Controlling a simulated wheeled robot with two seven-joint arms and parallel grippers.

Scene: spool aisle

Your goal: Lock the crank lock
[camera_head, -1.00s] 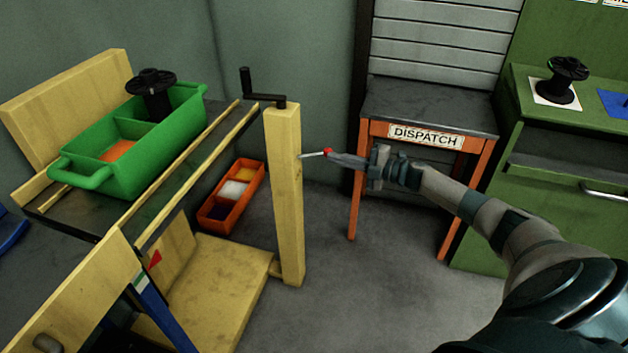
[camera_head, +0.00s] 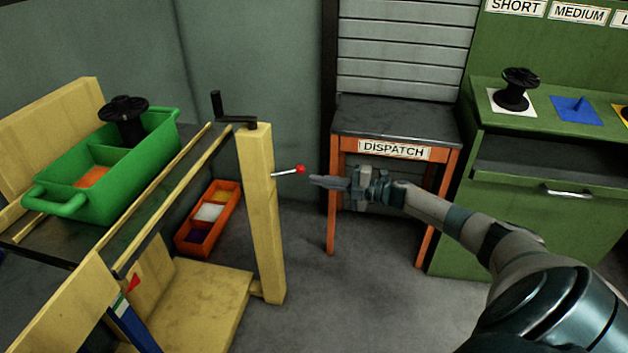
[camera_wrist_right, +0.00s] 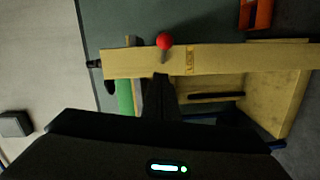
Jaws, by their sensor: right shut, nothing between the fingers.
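The crank lock is a thin lever with a red knob (camera_head: 300,169) that sticks out to the right from the yellow wooden post (camera_head: 262,215), tilted slightly up. A black crank (camera_head: 236,121) sits on the post's top with its handle upright. My right gripper (camera_head: 316,182) is shut and empty, just right of and slightly below the red knob, apart from it. In the right wrist view the red knob (camera_wrist_right: 164,41) shows just beyond my shut fingers (camera_wrist_right: 160,82), beside a small label (camera_wrist_right: 189,60) on the post. My left gripper is out of view.
A green tray (camera_head: 68,203) with a black spool (camera_head: 124,120) stands on the yellow-railed bench at left. An orange bin (camera_head: 208,218) is on the floor behind the post. The dispatch table (camera_head: 395,120) and a green cabinet (camera_head: 530,220) stand at right.

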